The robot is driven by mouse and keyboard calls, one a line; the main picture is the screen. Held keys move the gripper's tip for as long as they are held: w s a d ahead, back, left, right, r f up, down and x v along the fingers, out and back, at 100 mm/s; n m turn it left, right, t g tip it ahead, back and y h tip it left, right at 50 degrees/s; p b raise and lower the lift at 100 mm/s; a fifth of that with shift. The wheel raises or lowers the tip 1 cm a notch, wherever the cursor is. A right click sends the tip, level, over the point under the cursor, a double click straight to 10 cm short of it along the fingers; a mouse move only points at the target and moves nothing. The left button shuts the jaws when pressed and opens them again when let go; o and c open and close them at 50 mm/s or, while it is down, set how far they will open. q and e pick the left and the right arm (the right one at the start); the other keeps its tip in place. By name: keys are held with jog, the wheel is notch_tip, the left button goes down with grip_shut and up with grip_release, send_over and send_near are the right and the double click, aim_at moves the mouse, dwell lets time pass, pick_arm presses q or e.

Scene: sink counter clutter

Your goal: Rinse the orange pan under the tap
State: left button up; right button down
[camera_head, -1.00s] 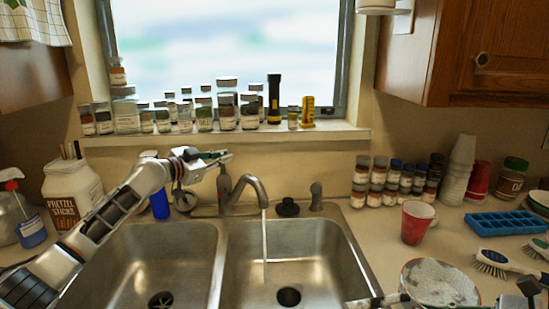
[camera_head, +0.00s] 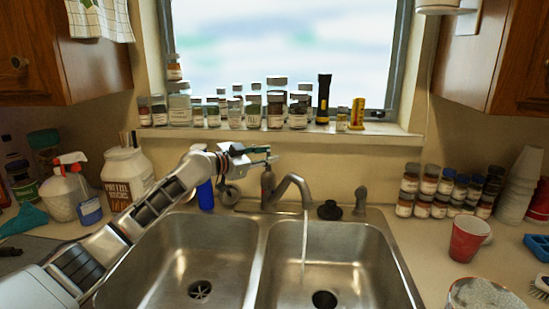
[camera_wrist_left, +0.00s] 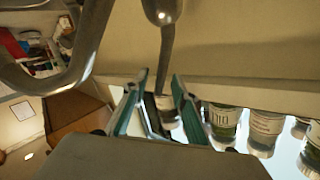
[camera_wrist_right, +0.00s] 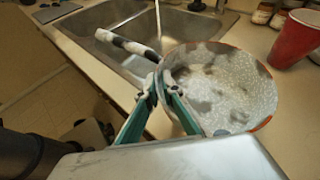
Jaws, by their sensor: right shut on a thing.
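The orange pan (camera_head: 482,294) is cut off at the bottom right of the head view. The right wrist view shows its speckled pale inside (camera_wrist_right: 225,88), orange-brown rim and black-and-white handle (camera_wrist_right: 128,43), which points towards the sink. My right gripper (camera_wrist_right: 165,86) is shut on the pan where handle and bowl meet; it is outside the head view. The tap (camera_head: 290,188) runs a thin stream (camera_head: 305,240) into the right basin. My left gripper (camera_head: 268,153) is open beside the tap; its fingers (camera_wrist_left: 160,98) stand apart around the end of the tap's lever, contact unclear.
A red cup (camera_head: 468,239) and stacked spice jars (camera_head: 436,190) stand right of the sink. The left basin (camera_head: 192,262) and right basin (camera_head: 335,262) look empty. A blue bottle (camera_head: 205,194) stands behind the left basin. Jars line the window sill (camera_head: 285,134).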

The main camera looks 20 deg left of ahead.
pick_arm(q)
jog(key=v, duration=1.1)
jog(key=shift+s, duration=0.15)
